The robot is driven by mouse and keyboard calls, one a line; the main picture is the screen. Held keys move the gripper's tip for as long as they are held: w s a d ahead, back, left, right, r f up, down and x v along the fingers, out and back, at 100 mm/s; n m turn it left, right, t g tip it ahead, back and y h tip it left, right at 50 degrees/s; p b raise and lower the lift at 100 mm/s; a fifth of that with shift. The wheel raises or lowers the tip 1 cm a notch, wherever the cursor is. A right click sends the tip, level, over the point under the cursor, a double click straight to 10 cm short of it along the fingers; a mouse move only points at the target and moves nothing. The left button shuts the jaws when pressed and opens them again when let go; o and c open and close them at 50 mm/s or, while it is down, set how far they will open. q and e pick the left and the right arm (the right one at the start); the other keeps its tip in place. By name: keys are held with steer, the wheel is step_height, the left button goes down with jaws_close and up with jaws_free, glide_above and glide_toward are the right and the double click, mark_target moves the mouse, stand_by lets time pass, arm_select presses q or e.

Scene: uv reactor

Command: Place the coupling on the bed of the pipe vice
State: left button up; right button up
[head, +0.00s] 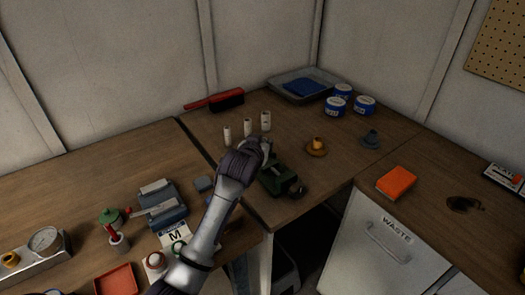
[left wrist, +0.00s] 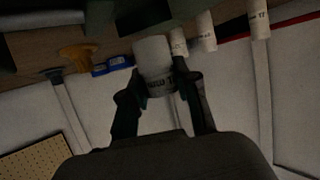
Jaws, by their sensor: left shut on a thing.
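In the head view my left gripper (head: 262,152) is at the back edge of the green pipe vice (head: 277,180), on the wooden bench. The arm and gripper hide most of the coupling there and part of the vice. I cannot tell whether the coupling touches the vice bed. My right gripper is in neither view.
Several white cylinders (head: 247,127) stand just behind the vice. A yellow-brown flanged part (head: 316,147) is to its right, with blue-labelled tins (head: 336,106) and a grey tray (head: 326,95) farther back. A red-handled brush (head: 222,100) lies behind. An orange block (head: 397,181) lies right.

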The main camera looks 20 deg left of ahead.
arm_select(q)
step_height(320, 180, down, 4)
steer(key=shift+r, duration=0.2)
steer(key=shift+f, duration=0.1)
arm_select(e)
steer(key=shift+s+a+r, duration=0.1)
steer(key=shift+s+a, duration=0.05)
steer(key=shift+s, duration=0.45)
arm_select(q)
steer(key=o, duration=0.9)
steer(key=shift+d, duration=0.1)
steer(key=shift+c, duration=0.2)
steer(key=shift+s, duration=0.1)
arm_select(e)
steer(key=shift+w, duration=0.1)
arm_select(q)
steer(key=v, duration=1.2)
steer(key=shift+r, duration=0.2)
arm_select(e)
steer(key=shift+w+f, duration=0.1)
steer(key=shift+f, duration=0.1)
